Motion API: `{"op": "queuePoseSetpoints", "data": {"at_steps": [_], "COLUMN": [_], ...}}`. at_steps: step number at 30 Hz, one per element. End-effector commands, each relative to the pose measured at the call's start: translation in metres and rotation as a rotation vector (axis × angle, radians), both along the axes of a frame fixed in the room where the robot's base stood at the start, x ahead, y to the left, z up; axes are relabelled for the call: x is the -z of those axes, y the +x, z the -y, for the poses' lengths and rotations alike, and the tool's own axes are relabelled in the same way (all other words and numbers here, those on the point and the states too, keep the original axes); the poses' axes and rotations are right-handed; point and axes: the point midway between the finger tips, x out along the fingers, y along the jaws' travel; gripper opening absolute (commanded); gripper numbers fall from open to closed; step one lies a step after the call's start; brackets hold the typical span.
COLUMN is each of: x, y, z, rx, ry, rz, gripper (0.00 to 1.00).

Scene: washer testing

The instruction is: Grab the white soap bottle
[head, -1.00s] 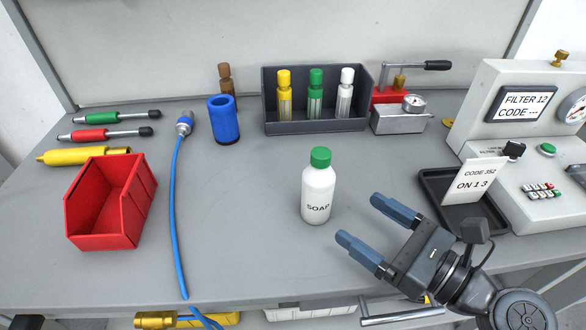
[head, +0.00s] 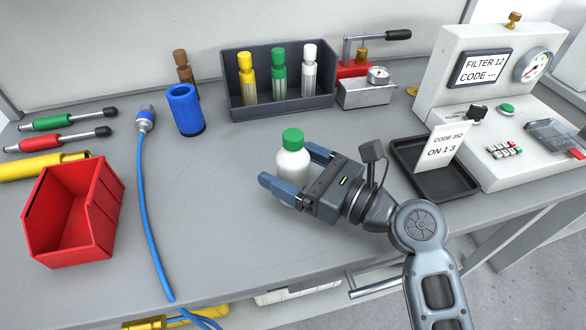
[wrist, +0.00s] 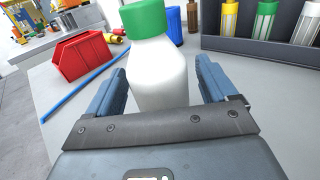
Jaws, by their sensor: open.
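The white soap bottle (head: 292,160) with a green cap stands upright on the grey workbench, near its middle. My gripper (head: 293,170) is open, with its blue fingers on either side of the bottle. In the wrist view the bottle (wrist: 160,70) stands between the two fingers (wrist: 160,85), with a visible gap on each side. The lower part of the bottle and its label are hidden behind my gripper in the head view.
A red bin (head: 70,215) and a blue hose (head: 148,220) lie to the left. A dark rack (head: 290,106) with several capped vials stands behind. A black tray (head: 445,180) with a card and a test machine (head: 490,120) are on the right.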

Motion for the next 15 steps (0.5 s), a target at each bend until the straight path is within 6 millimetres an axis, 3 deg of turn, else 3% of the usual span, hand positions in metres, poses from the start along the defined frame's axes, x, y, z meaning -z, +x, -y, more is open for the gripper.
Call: {"op": "queuePoseSetpoints", "data": {"at_steps": [4,15], "x": [0.0001,0.0], "y": [-0.0001,-0.0003], "z": [0.0005,0.0008], "rx": [0.0,0.0], "ry": [0.0,0.0], "rz": [0.0,0.0], "gripper": [0.84,0.49]}}
